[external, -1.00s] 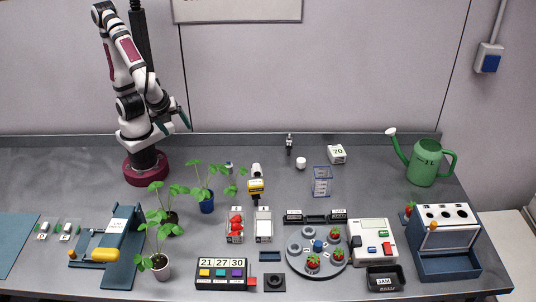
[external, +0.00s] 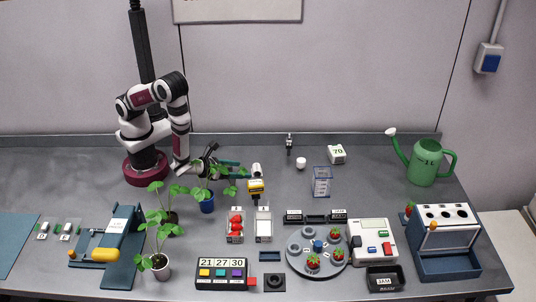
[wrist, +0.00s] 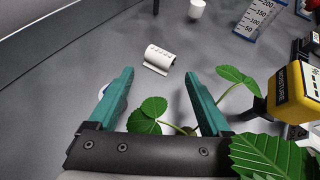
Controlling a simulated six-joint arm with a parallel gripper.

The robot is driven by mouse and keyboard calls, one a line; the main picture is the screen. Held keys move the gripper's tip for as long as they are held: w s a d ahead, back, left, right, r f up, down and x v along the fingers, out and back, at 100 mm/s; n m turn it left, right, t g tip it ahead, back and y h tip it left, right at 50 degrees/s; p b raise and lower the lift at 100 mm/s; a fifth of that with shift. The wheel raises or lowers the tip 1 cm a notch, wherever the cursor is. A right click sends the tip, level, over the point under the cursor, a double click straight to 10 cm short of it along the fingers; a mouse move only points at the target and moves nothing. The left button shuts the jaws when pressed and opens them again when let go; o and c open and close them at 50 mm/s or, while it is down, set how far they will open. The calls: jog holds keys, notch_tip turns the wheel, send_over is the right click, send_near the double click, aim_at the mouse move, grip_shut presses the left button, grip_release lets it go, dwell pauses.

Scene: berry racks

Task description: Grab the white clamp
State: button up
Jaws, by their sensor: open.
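The white clamp (wrist: 159,60) is a small half-round white piece with dark marks along its top, lying on the grey bench. It also shows in the external view (external: 256,169). My gripper (wrist: 158,74) has its two teal fingers spread wide with nothing held. In the wrist view the clamp appears just beyond the fingertips, roughly centred between them. In the external view my gripper (external: 239,170) reaches right, low over the bench, with its tips just left of the clamp.
A potted plant (external: 207,204) has leaves close under my gripper. A yellow moisture meter (wrist: 293,92) stands close on the right. The bench behind the clamp is mostly clear.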

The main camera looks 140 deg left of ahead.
aim_at(253, 170)
jog(key=x, duration=0.5)
jog(key=shift+a+f, duration=0.15)
jog(key=shift+a, duration=0.2)
jog(key=c, duration=1.1)
